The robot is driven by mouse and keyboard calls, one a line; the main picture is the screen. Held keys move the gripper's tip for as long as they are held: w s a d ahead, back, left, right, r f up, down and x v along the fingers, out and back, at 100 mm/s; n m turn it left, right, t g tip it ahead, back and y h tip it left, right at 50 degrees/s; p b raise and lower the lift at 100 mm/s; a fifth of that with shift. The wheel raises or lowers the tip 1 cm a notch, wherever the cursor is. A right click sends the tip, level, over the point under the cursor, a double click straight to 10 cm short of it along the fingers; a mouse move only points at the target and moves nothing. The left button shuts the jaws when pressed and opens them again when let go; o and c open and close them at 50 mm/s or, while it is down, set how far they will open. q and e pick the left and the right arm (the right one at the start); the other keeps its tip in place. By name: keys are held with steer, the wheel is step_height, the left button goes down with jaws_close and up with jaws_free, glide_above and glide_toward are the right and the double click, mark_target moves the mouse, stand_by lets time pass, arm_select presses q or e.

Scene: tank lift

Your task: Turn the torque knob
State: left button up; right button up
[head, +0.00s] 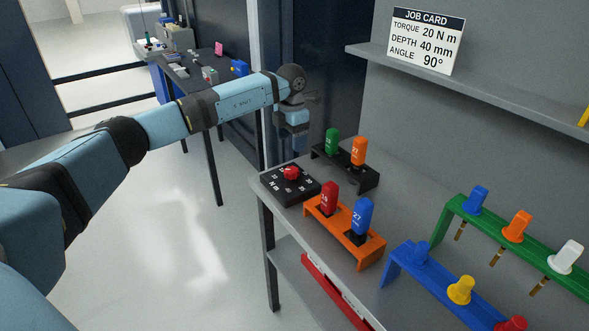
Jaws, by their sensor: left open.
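The torque knob (291,173) is a red knob on a black dial box (279,190) with white marks, at the left end of the grey bench. The marks are too small to read surely. My left gripper (299,148) points down, just above and behind the knob in the head view. It is open and seems empty, with a visible gap to the knob. Its fingers are small and dark here. A job card (427,41) on the shelf reads torque 20 N m, depth 40 mm, angle 90°. My right gripper is not in view.
Behind the box stands a black rack (368,179) with green and orange sockets. An orange rack (318,213) holds red and blue ones. Blue (440,287) and green (450,214) racks with coloured bits stand to the right. A grey shelf (500,91) overhangs the bench.

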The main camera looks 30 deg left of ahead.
mark_target(292, 170)
arm_select(q)
step_height(292, 170, down, 10)
steer(key=shift+s+f, duration=0.1)
steer(key=shift+f, duration=0.65)
steer(key=shift+c, duration=0.5)
steer(key=c, duration=0.7)
steer(key=shift+c, duration=0.7)
